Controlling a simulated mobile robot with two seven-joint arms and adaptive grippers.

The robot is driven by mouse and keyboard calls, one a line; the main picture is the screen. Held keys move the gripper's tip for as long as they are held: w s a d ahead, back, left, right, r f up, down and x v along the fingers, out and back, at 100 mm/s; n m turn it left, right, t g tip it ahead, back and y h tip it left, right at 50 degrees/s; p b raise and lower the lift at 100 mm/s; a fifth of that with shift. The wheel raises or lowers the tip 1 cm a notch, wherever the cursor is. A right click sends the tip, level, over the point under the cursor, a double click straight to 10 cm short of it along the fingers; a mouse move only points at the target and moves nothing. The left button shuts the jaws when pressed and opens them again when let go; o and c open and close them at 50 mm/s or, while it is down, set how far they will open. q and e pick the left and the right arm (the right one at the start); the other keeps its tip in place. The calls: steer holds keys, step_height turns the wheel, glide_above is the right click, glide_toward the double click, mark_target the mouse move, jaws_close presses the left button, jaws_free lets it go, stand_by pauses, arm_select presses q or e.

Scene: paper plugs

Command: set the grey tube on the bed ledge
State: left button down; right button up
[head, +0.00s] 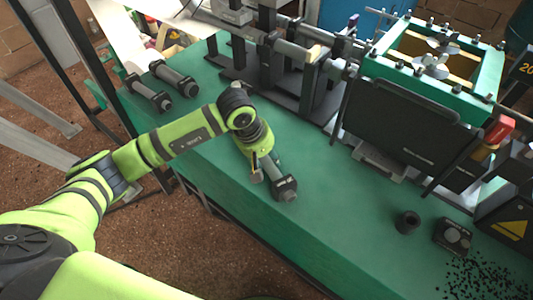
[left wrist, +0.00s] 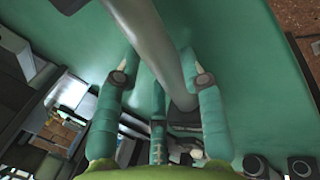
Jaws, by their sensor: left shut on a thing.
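Part of the tube is hidden by the gripper in the head view. I cannot tell whether the tube touches the green surface. Which part of the green bed is the ledge is not clear. My right gripper is not in view.
Two similar dark-ended tubes (head: 148,92) (head: 174,78) lie at the bed's left end. Black machine stands (head: 310,90) and a dark panel (head: 405,125) line the back. A small black cup (head: 406,222) and a black block (head: 452,237) stand at right. The front middle is clear.

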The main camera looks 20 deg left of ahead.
arm_select(q)
steer(key=shift+f, duration=0.15)
steer(key=c, duration=0.7)
jaws_free()
steer(key=shift+c, duration=0.2)
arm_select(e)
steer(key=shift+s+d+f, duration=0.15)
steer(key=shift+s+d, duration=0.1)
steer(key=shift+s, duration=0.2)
arm_select(q)
steer(key=shift+r, duration=0.25)
steer(key=shift+a+r, duration=0.15)
steer(key=shift+r, duration=0.25)
steer(key=b+v, duration=0.1)
steer(key=v, duration=1)
steer(key=shift+s+b, duration=0.15)
steer(key=shift+b, duration=0.2)
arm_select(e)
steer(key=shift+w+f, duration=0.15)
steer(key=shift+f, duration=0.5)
